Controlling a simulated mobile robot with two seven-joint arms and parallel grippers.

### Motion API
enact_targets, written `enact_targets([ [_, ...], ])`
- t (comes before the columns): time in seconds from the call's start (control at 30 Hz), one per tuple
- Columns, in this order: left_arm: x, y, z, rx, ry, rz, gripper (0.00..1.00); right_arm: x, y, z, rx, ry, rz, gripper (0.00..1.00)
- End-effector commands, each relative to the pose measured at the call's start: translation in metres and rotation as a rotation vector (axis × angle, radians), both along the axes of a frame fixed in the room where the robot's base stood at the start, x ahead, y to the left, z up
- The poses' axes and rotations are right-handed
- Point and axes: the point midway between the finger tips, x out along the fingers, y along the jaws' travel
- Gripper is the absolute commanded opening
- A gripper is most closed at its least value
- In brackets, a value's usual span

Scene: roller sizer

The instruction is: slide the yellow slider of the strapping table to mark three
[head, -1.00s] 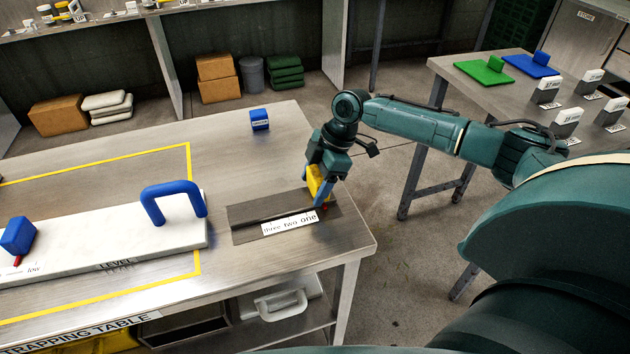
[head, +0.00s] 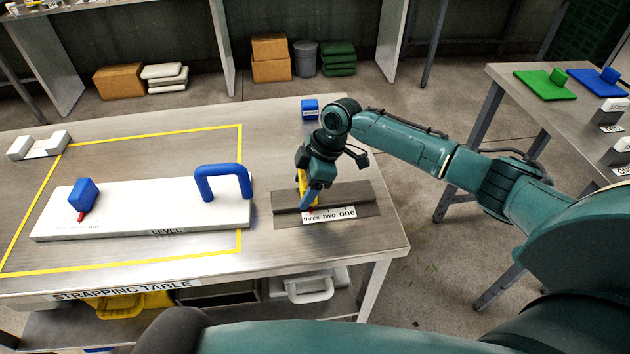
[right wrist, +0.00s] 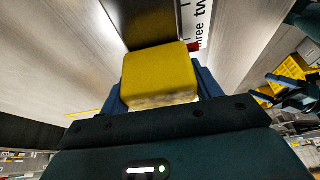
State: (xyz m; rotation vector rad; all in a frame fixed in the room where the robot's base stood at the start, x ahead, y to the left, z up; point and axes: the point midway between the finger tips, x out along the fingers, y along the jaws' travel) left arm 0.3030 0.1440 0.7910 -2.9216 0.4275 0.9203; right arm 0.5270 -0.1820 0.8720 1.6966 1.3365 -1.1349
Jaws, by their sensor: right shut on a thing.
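The yellow slider (head: 301,181) sits on the dark grooved track of the strapping table (head: 385,243), near the track's left part. Its red pointer (head: 311,210) is at the word "three" on the white label (head: 335,215), which reads "three two one" from left to right. My right gripper (head: 304,194) is shut on the slider from above and hides part of it. In the right wrist view, the yellow slider (right wrist: 160,75) is between the blue fingers, with the red pointer beside "three". My left gripper is not in view.
A white level board (head: 130,222) with a blue handle (head: 222,170) and a blue slider block (head: 84,193) lies left of the track. A small blue block (head: 309,108) stands behind it. A side table at right holds a green board (head: 545,86).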

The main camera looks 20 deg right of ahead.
Motion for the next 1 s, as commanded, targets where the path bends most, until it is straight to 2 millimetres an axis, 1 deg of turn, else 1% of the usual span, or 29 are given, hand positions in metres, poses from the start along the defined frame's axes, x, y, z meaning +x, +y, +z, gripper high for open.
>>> enact_targets([
  [0.13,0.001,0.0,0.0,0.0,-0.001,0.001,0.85,0.0,0.0,0.001,0.002,0.001,0.002,0.23],
  [0.17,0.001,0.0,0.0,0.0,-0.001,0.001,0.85,0.0,0.0,0.001,0.002,0.001,0.002,0.66],
  [0.4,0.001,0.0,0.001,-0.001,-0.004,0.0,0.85,0.0,0.0,0.0,0.001,0.0,0.001,0.85],
  [0.63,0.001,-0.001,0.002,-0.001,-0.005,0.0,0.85,0.0,-0.001,0.001,0.001,-0.001,0.001,0.85],
  [0.73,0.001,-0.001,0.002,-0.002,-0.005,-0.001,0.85,0.0,-0.003,0.006,0.001,-0.001,0.0,0.85],
  [0.87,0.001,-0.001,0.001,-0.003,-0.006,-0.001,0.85,-0.001,-0.01,0.023,0.001,-0.004,-0.001,0.85],
  [1.0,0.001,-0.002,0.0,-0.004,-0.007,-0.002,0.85,-0.004,-0.022,0.052,0.0,-0.005,0.0,0.85],
])
